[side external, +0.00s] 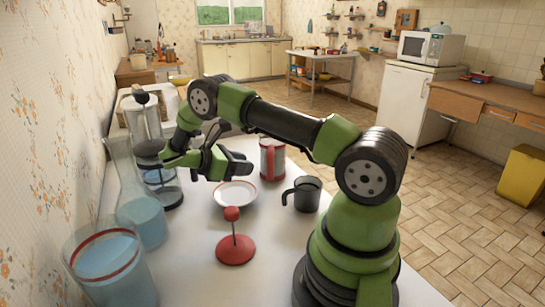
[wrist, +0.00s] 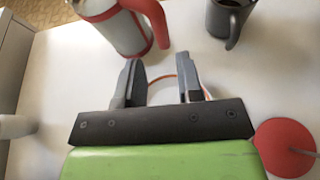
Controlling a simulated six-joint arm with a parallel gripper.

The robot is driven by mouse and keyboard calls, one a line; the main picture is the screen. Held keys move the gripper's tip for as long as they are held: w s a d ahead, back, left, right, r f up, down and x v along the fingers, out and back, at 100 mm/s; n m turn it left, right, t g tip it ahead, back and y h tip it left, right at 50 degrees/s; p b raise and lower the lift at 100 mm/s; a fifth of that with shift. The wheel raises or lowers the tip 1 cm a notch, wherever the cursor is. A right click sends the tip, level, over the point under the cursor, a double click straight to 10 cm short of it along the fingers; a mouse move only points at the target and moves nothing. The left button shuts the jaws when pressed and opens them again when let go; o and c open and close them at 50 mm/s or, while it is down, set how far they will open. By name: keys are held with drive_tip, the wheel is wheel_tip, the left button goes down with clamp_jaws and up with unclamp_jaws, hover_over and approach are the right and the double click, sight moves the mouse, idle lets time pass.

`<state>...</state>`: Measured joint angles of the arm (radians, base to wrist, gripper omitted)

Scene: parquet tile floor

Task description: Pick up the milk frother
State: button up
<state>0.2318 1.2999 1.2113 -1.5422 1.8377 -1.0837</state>
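I cannot tell for sure which thing is the milk frother. A white and red jug (side external: 273,160) with a red handle stands upright on the white table; it also shows at the top of the wrist view (wrist: 117,28). A red disc with a thin upright rod and a red ball on top (side external: 235,248) stands nearer the camera; its disc shows at the right of the wrist view (wrist: 284,148). My gripper (side external: 238,165) is in the air left of the jug, above the plate. In the wrist view its two fingers (wrist: 160,82) are apart, with nothing held between them.
A white plate with a red rim (side external: 235,195) lies below my gripper. A dark mug (side external: 305,195) stands to its right. Glass vessels, including a flask (side external: 143,215) and a red-rimmed beaker (side external: 110,265), line the left side. The table front is fairly clear.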

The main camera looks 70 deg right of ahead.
sight(268, 166)
drive_tip(key=x, duration=0.8)
drive_tip(key=shift+s, duration=0.1)
drive_tip(key=shift+c, duration=0.5)
drive_tip(key=shift+r, duration=0.1)
clamp_jaws()
